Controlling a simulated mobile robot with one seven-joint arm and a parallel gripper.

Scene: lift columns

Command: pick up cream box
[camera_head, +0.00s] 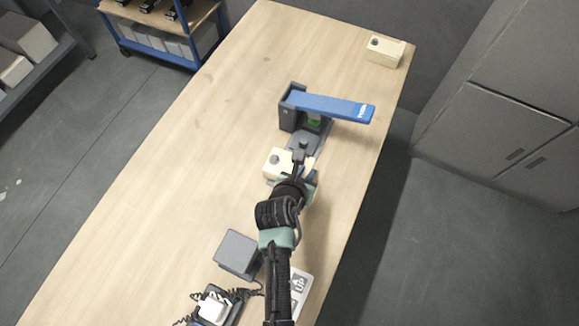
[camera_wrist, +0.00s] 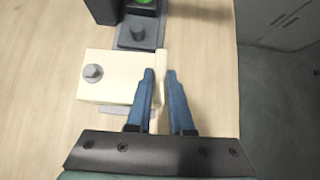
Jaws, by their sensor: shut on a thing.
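A cream box (camera_head: 277,163) with a grey round knob on top sits at the middle of the wooden table, just in front of the blue and grey device. It also shows in the wrist view (camera_wrist: 112,78), left of the fingers. My gripper (camera_head: 306,170) is at its right side. In the wrist view, my gripper's blue fingers (camera_wrist: 165,75) are close together, shut on the thin right edge of the cream box. The fingers and wrist hide part of that side. Whether the box is clear of the table I cannot tell. A second, similar cream box (camera_head: 384,51) stands at the table's far right corner.
The grey device with a blue arm (camera_head: 330,105) stands right behind the held box. A grey box (camera_head: 237,254) and a dark device with cables (camera_head: 215,304) lie near the front. The table's left side (camera_head: 150,190) is clear. Grey cabinets (camera_head: 510,110) stand at right.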

